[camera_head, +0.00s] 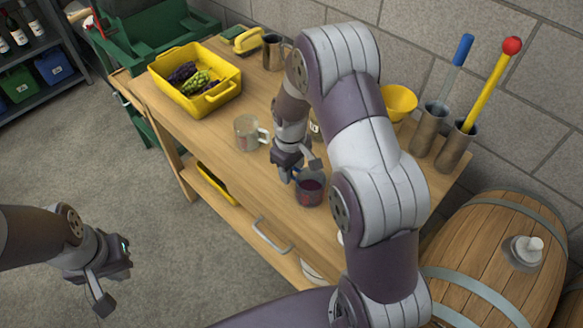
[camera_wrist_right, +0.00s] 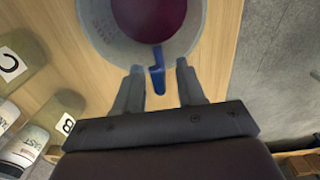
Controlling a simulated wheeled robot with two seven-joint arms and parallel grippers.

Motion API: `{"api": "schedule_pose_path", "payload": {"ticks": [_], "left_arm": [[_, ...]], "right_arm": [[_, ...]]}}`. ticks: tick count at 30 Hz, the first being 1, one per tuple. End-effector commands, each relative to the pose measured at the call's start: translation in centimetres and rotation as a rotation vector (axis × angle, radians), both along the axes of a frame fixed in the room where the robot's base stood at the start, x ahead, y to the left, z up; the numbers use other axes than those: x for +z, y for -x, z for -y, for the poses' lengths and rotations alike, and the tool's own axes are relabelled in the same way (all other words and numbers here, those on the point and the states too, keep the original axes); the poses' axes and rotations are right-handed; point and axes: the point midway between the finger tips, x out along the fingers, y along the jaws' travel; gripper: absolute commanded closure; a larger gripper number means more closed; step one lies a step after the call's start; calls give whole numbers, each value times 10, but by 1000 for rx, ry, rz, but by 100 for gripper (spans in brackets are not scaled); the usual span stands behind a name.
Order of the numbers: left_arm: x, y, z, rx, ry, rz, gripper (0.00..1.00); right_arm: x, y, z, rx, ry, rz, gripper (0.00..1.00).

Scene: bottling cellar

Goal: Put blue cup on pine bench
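The cup with a blue handle (camera_wrist_right: 157,72) holds dark red liquid. It stands upright on the pine bench (camera_head: 226,112), near its front edge, and shows in the head view as a dark cup (camera_head: 310,196). My right gripper (camera_wrist_right: 158,80) is open, its two fingers on either side of the blue handle with gaps visible. In the head view my right gripper (camera_head: 300,170) is just beside the cup. My left gripper (camera_head: 112,285) is open and empty over the floor, left of the bench.
A pale mug (camera_head: 246,135) stands left of the cup. A yellow crate (camera_head: 208,106) of grapes, a metal mug (camera_head: 272,52), a yellow funnel (camera_head: 398,102) and metal holders (camera_head: 430,128) stand farther back. A barrel (camera_head: 490,250) is at right.

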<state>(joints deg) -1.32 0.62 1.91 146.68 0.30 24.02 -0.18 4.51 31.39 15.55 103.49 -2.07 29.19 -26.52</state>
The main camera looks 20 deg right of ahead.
Motion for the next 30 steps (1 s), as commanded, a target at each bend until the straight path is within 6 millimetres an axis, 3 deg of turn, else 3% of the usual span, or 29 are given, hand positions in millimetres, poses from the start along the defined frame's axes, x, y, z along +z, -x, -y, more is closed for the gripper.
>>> {"api": "schedule_pose_path", "payload": {"ticks": [8,18,24,26,30], "left_arm": [[2,0,0,0,0,0,100],[-1,0,0,0,0,0,100],[-1,0,0,0,0,0,100],[-1,0,0,0,0,0,100],[-1,0,0,0,0,0,100]], "right_arm": [[8,-1,0,0,0,2,61],[91,-1,-1,0,1,6,61],[120,2,-3,-5,0,3,61],[123,14,-7,-34,-2,11,61],[116,76,-27,-197,-19,61,61]]}}
